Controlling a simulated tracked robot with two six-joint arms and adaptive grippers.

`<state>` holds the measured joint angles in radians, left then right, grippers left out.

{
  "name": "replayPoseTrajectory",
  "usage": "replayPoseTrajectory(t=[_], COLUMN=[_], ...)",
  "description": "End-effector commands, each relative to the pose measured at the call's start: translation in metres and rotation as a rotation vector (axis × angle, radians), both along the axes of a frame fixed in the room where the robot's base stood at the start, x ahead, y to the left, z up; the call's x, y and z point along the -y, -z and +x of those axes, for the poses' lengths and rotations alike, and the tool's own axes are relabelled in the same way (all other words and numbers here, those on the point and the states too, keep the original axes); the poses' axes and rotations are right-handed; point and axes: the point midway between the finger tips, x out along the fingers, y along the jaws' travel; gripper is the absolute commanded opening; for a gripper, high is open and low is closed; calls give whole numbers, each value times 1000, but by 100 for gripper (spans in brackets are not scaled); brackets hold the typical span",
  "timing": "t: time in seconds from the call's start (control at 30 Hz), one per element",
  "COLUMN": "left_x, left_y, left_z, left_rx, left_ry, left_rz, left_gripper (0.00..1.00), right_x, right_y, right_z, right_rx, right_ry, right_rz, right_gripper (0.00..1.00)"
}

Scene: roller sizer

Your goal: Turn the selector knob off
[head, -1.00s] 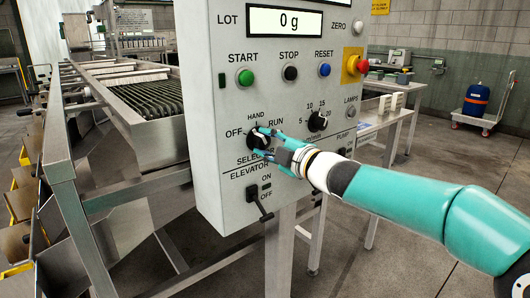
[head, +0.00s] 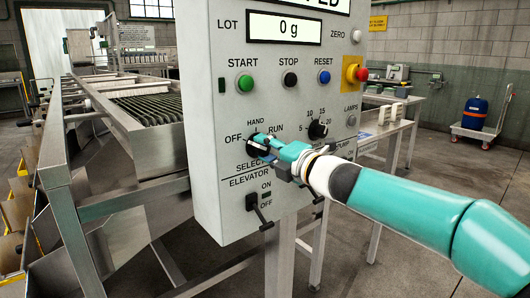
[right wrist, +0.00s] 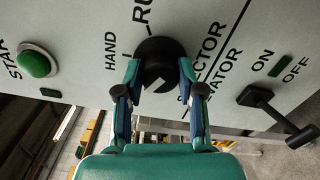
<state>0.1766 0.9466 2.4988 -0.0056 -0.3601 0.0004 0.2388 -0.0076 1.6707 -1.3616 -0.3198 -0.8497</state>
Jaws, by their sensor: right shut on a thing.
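The selector knob (head: 258,143) is a black round knob on the grey control panel, with OFF at its left, HAND above and RUN at its right. My right gripper (head: 271,146) reaches it from the right and is shut on it. In the right wrist view the knob (right wrist: 160,58) sits between the two fingertips of the gripper (right wrist: 160,76), one on each side. A pale mark shows on its lower part there. The OFF label is out of that view, and I cannot tell the setting for sure. My left gripper is not in view.
The elevator lever (head: 260,211) sticks out just below the knob. The roller machine (head: 150,112) stands left of the panel.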

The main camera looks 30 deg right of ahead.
Motion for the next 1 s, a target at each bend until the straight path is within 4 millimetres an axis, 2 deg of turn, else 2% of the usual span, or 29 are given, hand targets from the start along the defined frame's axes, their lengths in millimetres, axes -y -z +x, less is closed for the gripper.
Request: replayPoseTrajectory(t=[0.03, 0.37, 0.4, 0.5, 0.83, 1.0], left_x=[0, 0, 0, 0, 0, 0], left_y=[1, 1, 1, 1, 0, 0], left_z=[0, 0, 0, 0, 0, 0], left_rx=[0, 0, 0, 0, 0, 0], left_ry=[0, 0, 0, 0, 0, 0], left_rz=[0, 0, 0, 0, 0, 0], left_gripper=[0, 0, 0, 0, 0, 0], right_x=[-3, -3, -3, -3, -1, 1], right_y=[7, 7, 7, 6, 3, 2], right_z=[1, 1, 1, 1, 0, -12], right_rx=[-12, -12, -12, -11, -6, -5], right_ry=[-7, -7, -7, -6, -2, 0], right_rz=[-6, -8, -8, -7, -4, -4], right_gripper=[3, 3, 45, 61, 63, 63])
